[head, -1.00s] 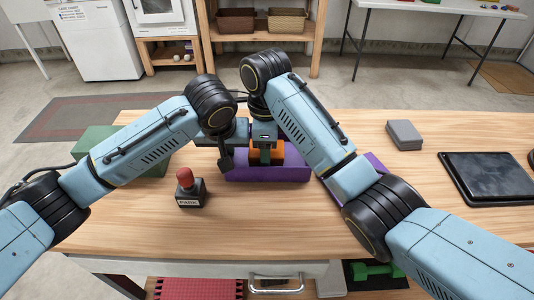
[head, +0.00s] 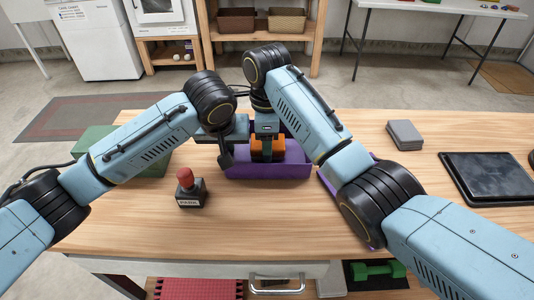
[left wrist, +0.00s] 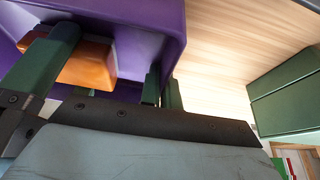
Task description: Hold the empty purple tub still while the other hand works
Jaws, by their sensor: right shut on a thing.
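The purple tub (head: 268,172) sits on the wooden table in front of me. It also fills the upper part of the left wrist view (left wrist: 143,48). My left gripper (left wrist: 161,90) has its green fingers close together on both sides of the tub's wall. In the head view its fingertips are hidden. My right gripper (head: 267,153) points down at the tub and is shut on an orange block (head: 257,154). The block is at the tub's opening; I cannot tell whether it touches the floor of the tub.
A red-knobbed stamp (head: 188,187) stands left of the tub. A green box (head: 95,140) is behind my left arm. Another purple object (head: 326,182) lies partly under my right arm. Grey pads (head: 404,134) and a black tray (head: 490,177) are at right.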

